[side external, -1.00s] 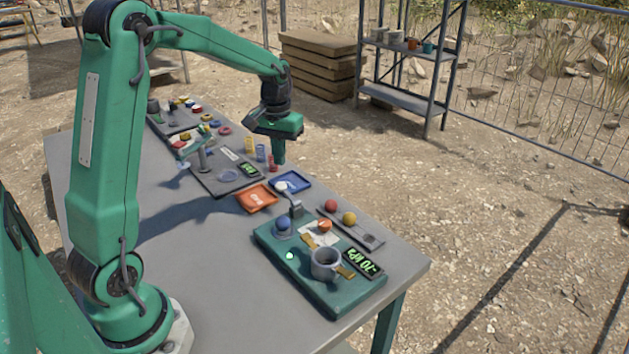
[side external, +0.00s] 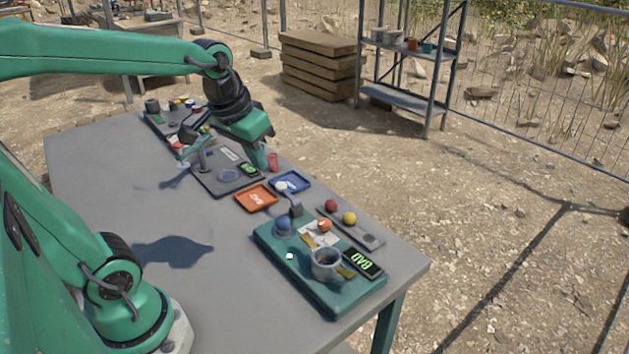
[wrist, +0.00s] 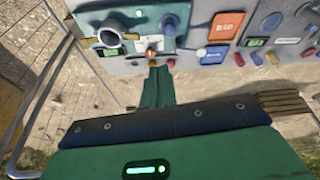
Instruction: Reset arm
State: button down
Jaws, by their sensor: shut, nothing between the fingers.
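My gripper (side external: 262,158) is shut and empty above the far part of the grey table (side external: 150,215), beside a red cylinder (side external: 272,162). It hides whatever stands right behind it. In the wrist view my shut gripper (wrist: 158,72) points toward the table's edge. No object shows between its fingers.
An orange tray (side external: 256,198) and a blue tray (side external: 306,184) lie mid-table. The table's left part is clear.

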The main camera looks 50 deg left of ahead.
jog(key=s+d+m+t, duration=0.1)
jog(key=s+d+m, duration=0.1)
jog(key=s, duration=0.5)
jog(key=shift+d+f+t, duration=0.35)
jog(key=shift+d+t, duration=0.05)
jog(key=shift+d, duration=0.35)
